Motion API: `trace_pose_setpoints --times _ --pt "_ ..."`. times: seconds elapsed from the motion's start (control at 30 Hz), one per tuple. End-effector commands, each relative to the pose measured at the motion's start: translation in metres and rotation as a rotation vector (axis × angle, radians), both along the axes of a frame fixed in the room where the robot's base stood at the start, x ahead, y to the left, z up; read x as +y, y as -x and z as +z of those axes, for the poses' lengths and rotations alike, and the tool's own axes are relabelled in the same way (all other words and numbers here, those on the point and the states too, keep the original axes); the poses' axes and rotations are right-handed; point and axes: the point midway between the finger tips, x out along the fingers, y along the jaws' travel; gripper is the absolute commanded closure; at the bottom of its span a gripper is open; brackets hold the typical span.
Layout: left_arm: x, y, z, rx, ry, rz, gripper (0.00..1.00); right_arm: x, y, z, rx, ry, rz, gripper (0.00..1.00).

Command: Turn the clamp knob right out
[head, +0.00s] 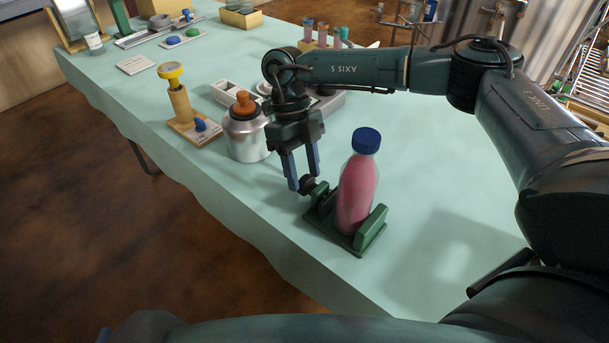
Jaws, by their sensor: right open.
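A green clamp (375,228) stands near the table's front edge. A bottle of pink liquid with a blue cap (358,190) stands upright between its jaws. The clamp's dark knob (307,185) is on its left side, on a screw that runs toward the bottle. My right gripper (303,182) points down at the knob with its blue fingers apart. The fingertips partly overlap the knob in the picture; I cannot tell if they touch it. My left gripper is not in view.
A silver jar with an orange stopper (246,135) stands close to the left of my right gripper. A wooden stand with a yellow-topped post (178,95) is farther left. A rack of tubes (322,38) is at the back. The table right of the clamp is clear.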

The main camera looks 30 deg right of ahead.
Motion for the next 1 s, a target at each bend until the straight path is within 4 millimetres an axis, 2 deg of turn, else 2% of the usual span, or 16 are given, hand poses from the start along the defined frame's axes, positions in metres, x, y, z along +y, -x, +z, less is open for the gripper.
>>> trace_pose_setpoints --times 0.3,0.5,0.67,0.9,1.0 --pt "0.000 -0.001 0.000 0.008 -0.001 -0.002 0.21 -0.002 -0.031 0.066 -0.004 0.000 -0.001 0.52" --pt "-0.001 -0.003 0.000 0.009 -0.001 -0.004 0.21 -0.003 -0.044 0.093 -0.004 -0.001 0.000 0.52" --pt "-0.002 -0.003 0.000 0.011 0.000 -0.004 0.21 -0.004 -0.048 0.101 -0.002 -0.001 0.000 0.52" --pt "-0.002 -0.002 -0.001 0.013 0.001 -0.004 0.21 -0.004 -0.048 0.102 -0.002 -0.001 0.000 0.52" --pt "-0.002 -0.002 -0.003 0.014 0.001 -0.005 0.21 -0.003 -0.048 0.102 -0.004 0.006 0.001 0.45"
